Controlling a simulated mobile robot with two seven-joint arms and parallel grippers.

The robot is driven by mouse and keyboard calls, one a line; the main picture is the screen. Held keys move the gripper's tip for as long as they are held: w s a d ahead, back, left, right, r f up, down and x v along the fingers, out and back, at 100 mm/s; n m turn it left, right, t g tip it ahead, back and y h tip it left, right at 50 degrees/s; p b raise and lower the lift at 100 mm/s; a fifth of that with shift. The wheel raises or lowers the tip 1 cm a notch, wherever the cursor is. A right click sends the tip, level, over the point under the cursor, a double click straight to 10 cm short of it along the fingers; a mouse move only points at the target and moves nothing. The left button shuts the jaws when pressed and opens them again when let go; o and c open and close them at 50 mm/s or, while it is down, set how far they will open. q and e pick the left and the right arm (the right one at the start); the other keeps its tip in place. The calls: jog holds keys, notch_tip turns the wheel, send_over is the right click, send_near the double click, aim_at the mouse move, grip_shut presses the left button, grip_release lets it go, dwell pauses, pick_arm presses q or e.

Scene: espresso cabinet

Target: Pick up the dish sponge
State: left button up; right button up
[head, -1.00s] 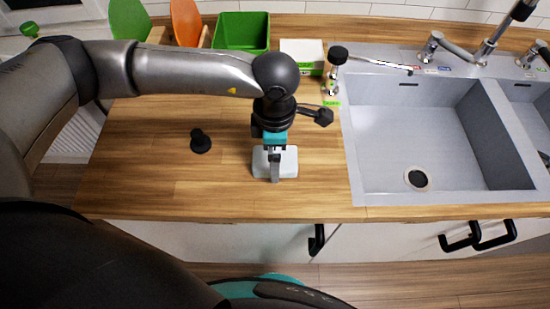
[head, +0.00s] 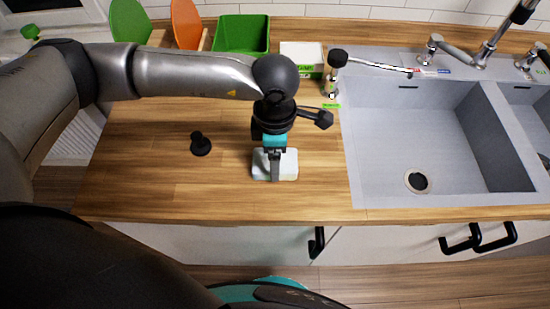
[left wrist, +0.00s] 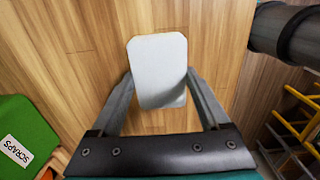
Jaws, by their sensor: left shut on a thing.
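The dish sponge (head: 289,166) is a pale block with rounded corners, over the wooden counter left of the sink. My left gripper (head: 275,168) points down at it, one finger showing across its top and near side. In the left wrist view the sponge (left wrist: 158,70) sits between the two fingers of the left gripper (left wrist: 160,82), with a finger against each long side. The gripper is shut on it. I cannot tell whether the sponge touches the counter or is slightly raised. My right gripper is not in view.
A black knobbed object (head: 200,144) stands left on the counter (head: 150,185). A green bin (head: 242,35), green and orange boards (head: 187,24) and a white box (head: 302,55) stand behind. The steel sink (head: 405,140) is on the right, with a black-headed tool (head: 337,60) near its corner.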

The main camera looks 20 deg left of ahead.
pick_arm(q)
jog(key=shift+r, duration=0.1)
notch_tip(320, 180, up, 20)
jog(key=shift+p, duration=0.3)
jog(key=o, duration=0.8)
jog(key=shift+c, duration=0.2)
jog(key=c, duration=0.6)
jog(key=shift+c, duration=0.2)
